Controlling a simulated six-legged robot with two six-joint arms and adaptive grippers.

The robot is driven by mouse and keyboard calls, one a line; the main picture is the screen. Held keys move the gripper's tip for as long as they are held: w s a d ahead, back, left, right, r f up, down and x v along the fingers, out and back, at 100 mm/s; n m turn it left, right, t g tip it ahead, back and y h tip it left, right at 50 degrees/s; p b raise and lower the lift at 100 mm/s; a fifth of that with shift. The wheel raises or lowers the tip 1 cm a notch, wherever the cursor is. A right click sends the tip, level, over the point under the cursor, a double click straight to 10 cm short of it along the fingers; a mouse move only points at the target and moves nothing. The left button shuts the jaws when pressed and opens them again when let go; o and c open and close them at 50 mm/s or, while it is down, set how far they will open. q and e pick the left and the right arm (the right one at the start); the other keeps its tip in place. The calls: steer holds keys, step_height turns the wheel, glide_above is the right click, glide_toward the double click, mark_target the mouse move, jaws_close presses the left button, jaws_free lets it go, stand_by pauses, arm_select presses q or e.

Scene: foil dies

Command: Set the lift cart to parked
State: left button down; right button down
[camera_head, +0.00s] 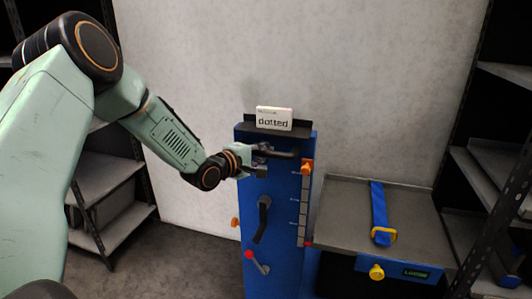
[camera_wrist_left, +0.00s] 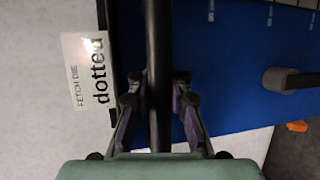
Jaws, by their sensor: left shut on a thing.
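The lift cart (camera_head: 265,215) is a blue upright column with a grey flat deck (camera_head: 345,210) at its right. A black bar handle (camera_head: 285,154) crosses the column near its top. My left gripper (camera_head: 259,160) is shut on this bar. In the left wrist view the dark bar (camera_wrist_left: 158,60) runs between the two fingers (camera_wrist_left: 160,105). Below it on the column are a black lever (camera_head: 262,220) and a small lever with a red knob (camera_head: 250,255). An orange pointer (camera_head: 307,168) sits high on a vertical scale. My right gripper is not in view.
A white card (camera_head: 273,118) reading "dotted" stands on top of the column. A blue strap (camera_head: 379,205) with a yellow buckle lies over the deck. Shelves (camera_head: 100,185) stand left and right.

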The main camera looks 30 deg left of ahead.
arm_select(q)
steer(key=shift+w+a+r, duration=0.1)
steer(key=shift+a+r, duration=0.05)
steer(key=shift+r, duration=0.2)
steer(key=c, duration=1.8)
jaws_free()
steer(key=o, duration=0.5)
steer(key=shift+s, duration=0.2)
steer(key=shift+c, duration=0.2)
steer(key=shift+o, duration=0.7)
steer(key=shift+f, duration=0.2)
steer(key=v, duration=0.5)
steer(key=shift+s+a, duration=0.15)
steer(key=shift+s, duration=0.1)
steer(key=shift+v, duration=0.9)
